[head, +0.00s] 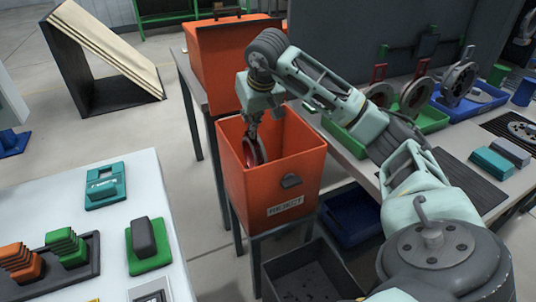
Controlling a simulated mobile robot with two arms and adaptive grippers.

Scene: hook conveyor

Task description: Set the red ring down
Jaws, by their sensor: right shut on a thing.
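The red ring (250,152) is inside the upper part of an orange bin (255,203) whose front label reads "REJECT". The ring stands roughly upright on edge, near the bin's left wall, and its lower part is hidden by the bin. My right gripper (254,131) reaches down into the bin's opening from above and is shut on the ring's upper part. The bin stands on a low grey stand. My left gripper is not in view.
Another orange bin (216,63) stands behind. On the right, a table holds discs in a green tray (431,117) and a blue tray. A white table (129,221) at the left carries green and orange parts. A dark open box (300,277) sits below the reject bin.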

